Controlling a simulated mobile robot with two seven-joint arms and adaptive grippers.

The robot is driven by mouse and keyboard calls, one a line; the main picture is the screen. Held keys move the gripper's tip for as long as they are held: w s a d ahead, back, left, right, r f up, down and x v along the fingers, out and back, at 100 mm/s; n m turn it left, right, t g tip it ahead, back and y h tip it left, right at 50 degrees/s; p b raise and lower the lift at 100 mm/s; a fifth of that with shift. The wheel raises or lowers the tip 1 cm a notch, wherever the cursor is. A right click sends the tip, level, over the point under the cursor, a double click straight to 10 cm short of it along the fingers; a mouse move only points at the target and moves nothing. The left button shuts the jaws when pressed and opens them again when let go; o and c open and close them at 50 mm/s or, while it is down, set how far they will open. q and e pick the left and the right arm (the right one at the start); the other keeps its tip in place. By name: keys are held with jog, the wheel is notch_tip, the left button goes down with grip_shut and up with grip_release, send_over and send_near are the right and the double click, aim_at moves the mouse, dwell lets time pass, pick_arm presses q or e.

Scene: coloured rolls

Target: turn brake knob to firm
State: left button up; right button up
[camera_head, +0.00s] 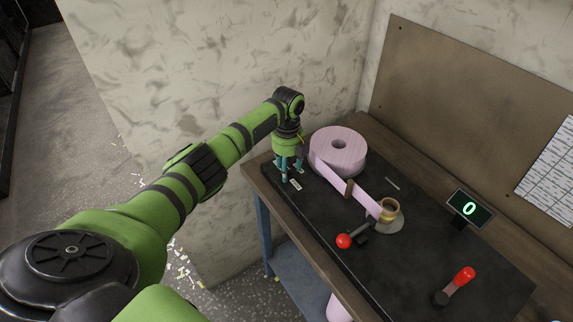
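My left gripper (289,170) points down over the back left corner of the black worktop (415,275), beside the pink roll. Its teal fingers are close to the surface, just behind a small white label (295,185). I cannot make out the brake knob; the spot under the fingers is hidden by the gripper. The fingers are too small to tell whether they are open or shut on something. The large pink roll (350,158) lies flat to the right of the gripper, and its pink strip (328,174) runs forward to a brass-coloured spool (390,210). My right gripper is not in view.
A lever with a red ball (344,241) stands at the front edge. A red-handled lever (464,276) stands at the right. A brown board (470,110) and a wall stand behind. Scraps litter the floor at left.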

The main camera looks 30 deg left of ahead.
aim_at(288, 168)
pick_arm(q)
jog(key=shift+r, duration=0.2)
jog(key=shift+w+a+r, duration=0.1)
jog(key=shift+r, duration=0.2)
notch_tip(288, 168, up, 11)
dwell(0.8)
